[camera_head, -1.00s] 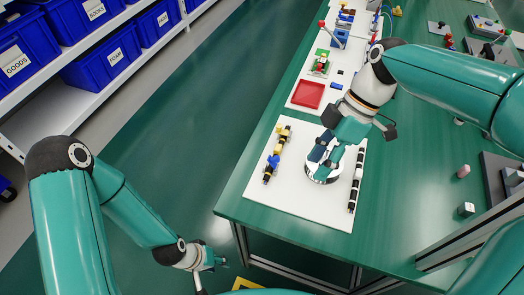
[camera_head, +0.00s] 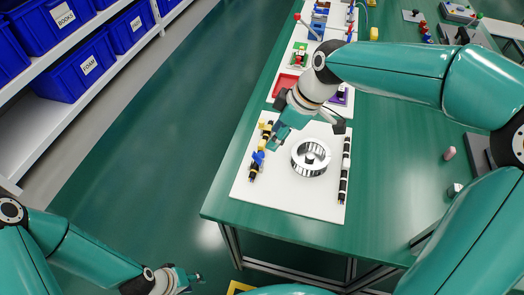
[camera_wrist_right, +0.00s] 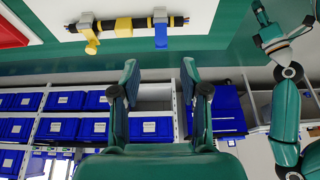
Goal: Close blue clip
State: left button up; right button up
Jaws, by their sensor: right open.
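The blue clip (camera_head: 258,157) sits on a black rod with yellow bands (camera_head: 252,173) at the left of a white board (camera_head: 290,196). In the right wrist view the blue clip (camera_wrist_right: 160,36) hangs across the rod (camera_wrist_right: 123,27), right of a yellow clip (camera_wrist_right: 89,39). I cannot tell how far the blue clip is shut. My right gripper (camera_head: 275,142) is open and empty, beside the rod near the blue clip. In the right wrist view its fingers (camera_wrist_right: 160,68) point toward the blue clip, apart from it. My left gripper (camera_head: 192,280) hangs low off the table; its jaws are unclear.
A silver ring-shaped part (camera_head: 311,157) stands mid-board, with a second black rod (camera_head: 345,170) to its right. A red tray (camera_head: 286,85) lies beyond the board. Shelves with blue bins (camera_head: 83,63) line the far left, across open floor.

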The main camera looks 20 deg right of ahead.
aim_at(262, 153)
jog(key=x, duration=0.8)
jog(key=shift+w+a+f, duration=0.1)
jog(key=shift+f, duration=0.1)
